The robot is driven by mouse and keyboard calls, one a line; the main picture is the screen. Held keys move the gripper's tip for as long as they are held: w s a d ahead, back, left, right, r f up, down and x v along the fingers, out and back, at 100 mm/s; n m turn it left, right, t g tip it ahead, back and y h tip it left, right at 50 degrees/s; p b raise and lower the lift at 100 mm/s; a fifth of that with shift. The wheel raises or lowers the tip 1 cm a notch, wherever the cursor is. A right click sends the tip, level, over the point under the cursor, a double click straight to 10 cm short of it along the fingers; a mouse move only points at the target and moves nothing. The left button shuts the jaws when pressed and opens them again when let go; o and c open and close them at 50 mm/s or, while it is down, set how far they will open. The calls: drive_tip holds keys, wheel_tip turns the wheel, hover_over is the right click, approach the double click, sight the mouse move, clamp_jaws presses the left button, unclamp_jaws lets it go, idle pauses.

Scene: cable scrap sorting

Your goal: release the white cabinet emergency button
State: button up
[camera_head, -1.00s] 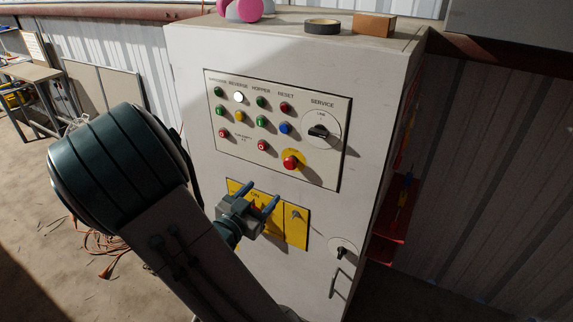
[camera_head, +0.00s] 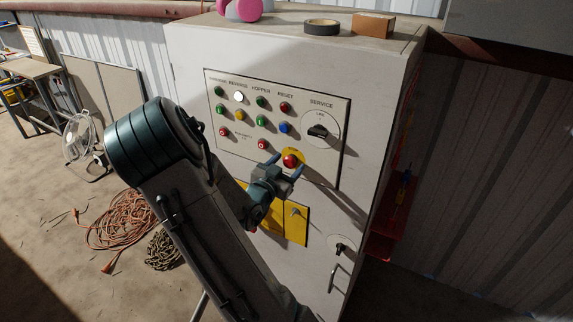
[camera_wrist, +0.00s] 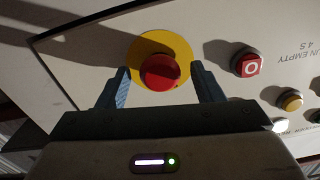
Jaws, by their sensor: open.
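The red emergency button (camera_head: 290,160) sits on a round yellow plate at the lower right of the button panel on the white cabinet (camera_head: 362,90). In the wrist view the red emergency button (camera_wrist: 160,72) lies between and just beyond the fingertips. My gripper (camera_head: 285,163) is open, with one blue-padded finger on each side of the button. In the wrist view my gripper (camera_wrist: 160,80) holds nothing. I cannot tell whether the fingers touch the button or how far it is pressed in.
Other buttons, such as a red one marked O (camera_wrist: 248,66), and a service switch (camera_head: 318,131) are close by. A yellow panel (camera_head: 296,222) is below. A tape roll (camera_head: 321,27) and a brown block (camera_head: 374,25) lie on top. Orange cable (camera_head: 120,220) lies on the floor.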

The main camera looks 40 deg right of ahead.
clamp_jaws()
drive_tip(key=shift+a+f+b, duration=0.15)
drive_tip(key=shift+a+b, duration=0.15)
drive_tip(key=shift+a, duration=0.05)
drive_tip(key=shift+s+a, duration=0.2)
drive_tip(key=shift+a, duration=0.2)
drive_tip(key=shift+s, duration=0.15)
unclamp_jaws()
drive_tip(key=shift+a, duration=0.15)
drive_tip(key=b+v, duration=0.2)
drive_tip(key=v, duration=1.1)
drive_tip(key=shift+s+a, duration=0.2)
drive_tip(key=shift+a, duration=0.1)
